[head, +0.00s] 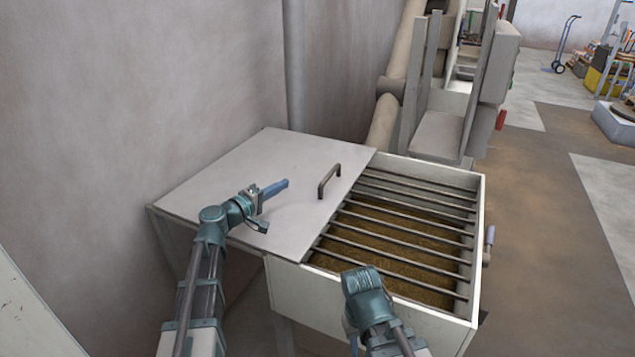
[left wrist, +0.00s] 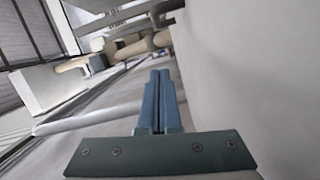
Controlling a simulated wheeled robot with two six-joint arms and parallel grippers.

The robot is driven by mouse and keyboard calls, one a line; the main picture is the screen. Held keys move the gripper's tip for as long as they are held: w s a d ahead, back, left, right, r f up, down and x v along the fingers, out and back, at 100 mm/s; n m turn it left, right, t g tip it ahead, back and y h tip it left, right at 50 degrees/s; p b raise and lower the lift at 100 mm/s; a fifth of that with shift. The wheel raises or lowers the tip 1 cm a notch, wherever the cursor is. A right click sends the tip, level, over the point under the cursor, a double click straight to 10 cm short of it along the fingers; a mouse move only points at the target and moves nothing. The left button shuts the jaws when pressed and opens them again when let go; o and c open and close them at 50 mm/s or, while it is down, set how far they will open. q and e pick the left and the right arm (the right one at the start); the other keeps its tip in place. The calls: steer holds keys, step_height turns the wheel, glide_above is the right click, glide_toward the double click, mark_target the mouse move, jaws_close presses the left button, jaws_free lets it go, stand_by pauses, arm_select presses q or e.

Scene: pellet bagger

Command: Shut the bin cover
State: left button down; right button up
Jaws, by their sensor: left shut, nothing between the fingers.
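The bin cover (head: 290,160) is a flat pale grey panel with a dark bar handle (head: 328,181) near its right edge. It lies over the left side of the bin (head: 360,314). The bin's right part is uncovered, with several dark bars over brown pellets. My left gripper (head: 284,184) is over the cover, left of the handle and apart from it. Its blue fingers are shut and empty, and they show together in the left wrist view (left wrist: 160,78). My right arm's teal wrist is at the bin's front edge, but its fingers do not show.
A wall stands close behind and left of the cover. Pipes and a grey machine frame (head: 437,137) stand behind the bin. A small light-coloured handle (head: 489,240) is on the bin's right side. Open floor lies to the right, with a blue hand truck (head: 563,48) far back.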

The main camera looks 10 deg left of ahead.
arm_select(q)
glide_above(316, 192)
steer(key=w+a, duration=0.2)
steer(key=a, duration=0.2)
steer(key=shift+s+f, duration=0.2)
steer(key=shift+s+d+f+b, duration=0.15)
steer(key=shift+s+d+b, duration=0.15)
steer(key=shift+d, duration=0.3)
steer(key=shift+s+d+f+b, duration=0.2)
steer(key=shift+s+d, duration=0.15)
steer(key=shift+d, duration=0.25)
steer(key=shift+s+d, duration=0.2)
steer(key=shift+d, duration=0.45)
steer(key=shift+d, duration=0.15)
